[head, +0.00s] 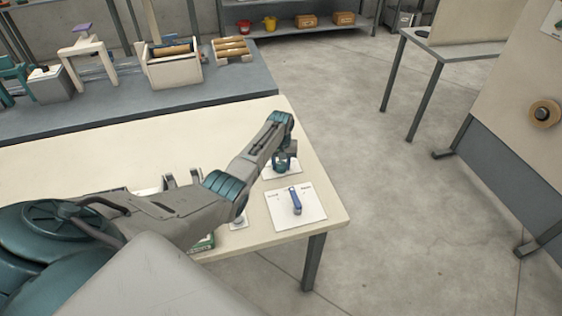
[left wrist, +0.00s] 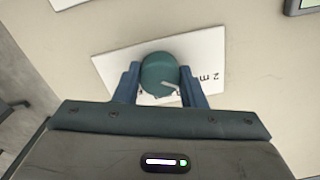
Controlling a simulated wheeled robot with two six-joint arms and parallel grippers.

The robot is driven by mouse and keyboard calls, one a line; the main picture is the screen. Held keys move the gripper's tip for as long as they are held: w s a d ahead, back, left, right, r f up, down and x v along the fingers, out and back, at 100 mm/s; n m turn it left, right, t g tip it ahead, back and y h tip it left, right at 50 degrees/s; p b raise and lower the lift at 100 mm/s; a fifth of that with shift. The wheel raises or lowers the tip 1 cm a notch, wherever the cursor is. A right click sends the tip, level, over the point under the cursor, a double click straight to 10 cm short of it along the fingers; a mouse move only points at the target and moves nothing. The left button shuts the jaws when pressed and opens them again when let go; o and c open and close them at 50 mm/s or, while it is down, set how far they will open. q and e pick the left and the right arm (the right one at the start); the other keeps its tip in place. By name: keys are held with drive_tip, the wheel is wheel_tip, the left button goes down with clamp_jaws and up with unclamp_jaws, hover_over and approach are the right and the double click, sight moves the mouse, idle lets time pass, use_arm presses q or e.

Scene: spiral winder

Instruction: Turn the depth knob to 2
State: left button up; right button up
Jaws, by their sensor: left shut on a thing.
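The depth knob (left wrist: 160,75) is a round teal knob with a light pointer line on a white label plate (left wrist: 206,48). A "2 m" mark shows on the plate at the right in the left wrist view; the rest of the scale is hidden behind the knob and fingers. The pointer line slants toward the lower part of the knob. My left gripper (left wrist: 160,84) is shut on the knob, with a blue finger on each side. In the head view the left gripper (head: 285,160) is over the plate near the table's right edge. My right gripper is not in view.
A white plate with a blue lever (head: 296,201) lies nearer on the cream table (head: 90,160). A grey bench (head: 160,103) with wooden racks stands behind. Open floor (head: 340,130) lies right of the table.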

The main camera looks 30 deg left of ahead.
sight(281, 164)
use_arm(q)
drive_tip(key=shift+n, duration=0.5)
drive_tip(key=o, duration=1)
drive_tip(key=shift+r, duration=0.1)
wheel_tip(281, 164, up, 11)
drive_tip(key=b, duration=0.2)
drive_tip(key=shift+f, duration=0.2)
